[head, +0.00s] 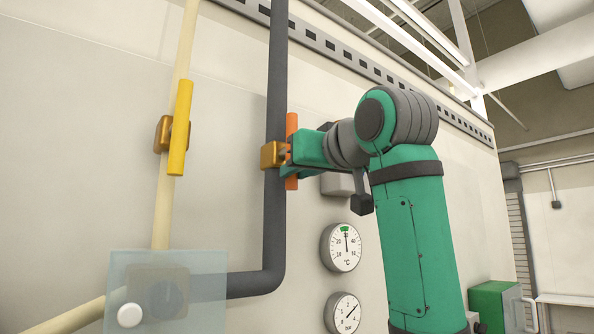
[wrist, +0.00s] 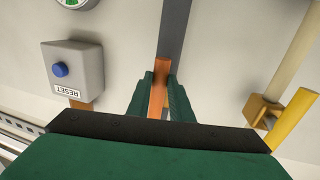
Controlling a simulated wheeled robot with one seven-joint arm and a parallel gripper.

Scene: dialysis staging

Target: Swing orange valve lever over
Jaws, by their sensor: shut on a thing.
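The orange valve lever (head: 292,124) is upright, in line with the dark grey pipe (head: 276,70), at a brass valve body (head: 270,154). My gripper (head: 290,158) is at the lever's middle, coming from the right, and is shut on it. In the wrist view, the two green fingers of my gripper (wrist: 160,98) stand on either side of the orange lever (wrist: 157,103). The fingers hide part of the lever and the valve.
A yellow lever (head: 180,128) on a cream pipe (head: 187,45) is to the left. Two round gauges, the upper one (head: 341,247) and the lower one (head: 343,313), are below my arm. A grey box with a blue button marked RESET (wrist: 72,68) is close beside the lever. A clear panel (head: 200,262) is at lower left.

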